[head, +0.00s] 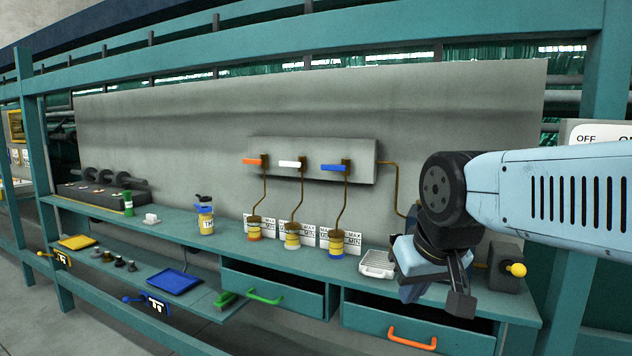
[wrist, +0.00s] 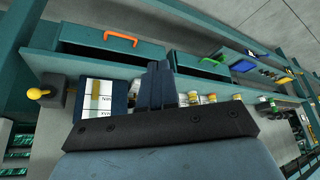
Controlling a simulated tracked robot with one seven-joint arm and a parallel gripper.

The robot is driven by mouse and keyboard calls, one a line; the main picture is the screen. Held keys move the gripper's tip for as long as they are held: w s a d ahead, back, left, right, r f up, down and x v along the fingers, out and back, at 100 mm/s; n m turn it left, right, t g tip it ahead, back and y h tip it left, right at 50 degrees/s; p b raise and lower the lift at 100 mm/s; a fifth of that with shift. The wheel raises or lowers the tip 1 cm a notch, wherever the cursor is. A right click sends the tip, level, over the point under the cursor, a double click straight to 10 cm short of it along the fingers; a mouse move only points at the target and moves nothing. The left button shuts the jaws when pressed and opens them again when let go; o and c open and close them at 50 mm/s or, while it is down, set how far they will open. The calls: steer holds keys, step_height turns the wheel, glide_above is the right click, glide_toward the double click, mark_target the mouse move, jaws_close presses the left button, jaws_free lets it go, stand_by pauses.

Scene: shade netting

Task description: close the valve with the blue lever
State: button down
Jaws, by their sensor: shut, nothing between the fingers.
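The valve with the blue lever (head: 335,167) is the rightmost of three on the grey wall block (head: 258,151). Its lever looks horizontal, pointing left from the brown valve body (head: 346,165). A brown pipe runs down from it to a blue-banded jar (head: 337,246). My gripper (head: 461,302) is low and to the right of this valve, over the right part of the bench, well apart from the lever. In the wrist view my gripper's fingers (wrist: 157,84) are together and empty. I cannot make out the blue lever in the wrist view.
Beside it are valves with a white lever (head: 290,164) and an orange lever (head: 252,161). On the teal bench (head: 180,229) stand several jars, a light grey tray (head: 377,264) and a box with a yellow knob (head: 517,269). Open drawers (head: 274,299) lie below.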

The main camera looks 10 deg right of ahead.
steer(key=w+a+r+m+t, duration=0.3)
steer(key=w+m+t, duration=0.3)
steer(key=w, duration=1.2)
steer(key=w+a+r+m+t, duration=0.35)
steer(key=w+m, duration=0.35)
steer(key=w, duration=1)
steer(key=w+a+r+m+t, duration=0.3)
steer(key=w+m+t, duration=0.35)
steer(key=w, duration=1.15)
steer(key=m+h, duration=1.5)
steer(key=m, duration=0.8)
glide_toward(333, 168)
steer(key=w+a+f, duration=0.1)
steer(key=a+f, duration=0.2)
steer(key=f, duration=0.2)
steer(key=x, duration=1)
steer(key=shift+a+r+t, duration=0.2)
steer(key=shift+r+t, duration=0.15)
steer(key=shift+t, duration=0.05)
steer(key=shift+r, duration=0.1)
